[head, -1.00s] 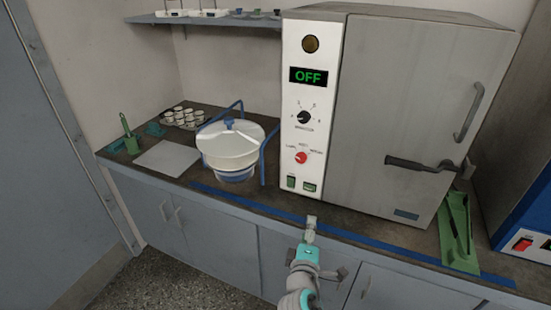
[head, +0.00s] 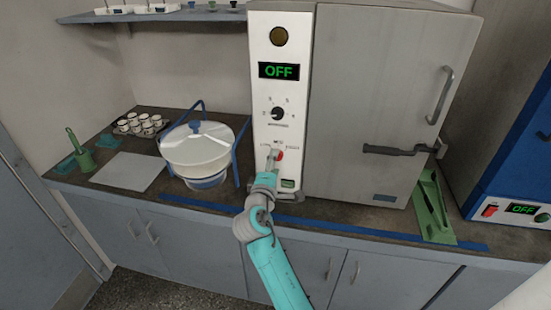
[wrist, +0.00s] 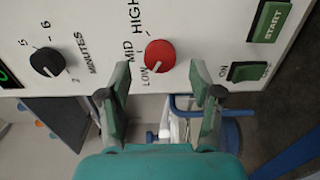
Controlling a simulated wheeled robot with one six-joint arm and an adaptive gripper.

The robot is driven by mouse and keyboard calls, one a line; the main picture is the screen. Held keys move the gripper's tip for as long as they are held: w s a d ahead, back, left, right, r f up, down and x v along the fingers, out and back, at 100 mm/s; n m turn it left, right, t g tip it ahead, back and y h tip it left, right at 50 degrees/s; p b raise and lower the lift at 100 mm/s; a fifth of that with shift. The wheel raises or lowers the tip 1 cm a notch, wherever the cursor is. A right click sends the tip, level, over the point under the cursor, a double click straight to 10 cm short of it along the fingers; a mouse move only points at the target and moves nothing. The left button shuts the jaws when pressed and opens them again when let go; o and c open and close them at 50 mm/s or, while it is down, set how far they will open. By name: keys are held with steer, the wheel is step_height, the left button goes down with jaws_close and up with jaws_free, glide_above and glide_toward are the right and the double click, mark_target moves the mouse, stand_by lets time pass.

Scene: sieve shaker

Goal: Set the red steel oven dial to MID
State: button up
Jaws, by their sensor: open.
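The red dial (head: 280,156) is on the white front panel of the steel oven (head: 390,90), low down, partly hidden behind my gripper in the head view. In the wrist view the red dial (wrist: 160,54) is clear, with LOW, MID and HIGH printed beside it. Its pale mark seems to point toward LOW. My gripper (wrist: 159,74) is open, its green fingers on either side of the dial's line and just short of it. Nothing is between the fingers, and I see no contact. In the head view my gripper (head: 272,155) is at the panel.
A black minutes knob (wrist: 46,62) is beside the dial. Green START (wrist: 270,22) and second (wrist: 248,71) buttons are on its other side. A white lidded vessel (head: 196,150) in a blue frame stands left of the oven. A green tray (head: 432,205) stands at right.

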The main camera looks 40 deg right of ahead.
steer(key=shift+x, duration=1.7)
steer(key=c, duration=1.1)
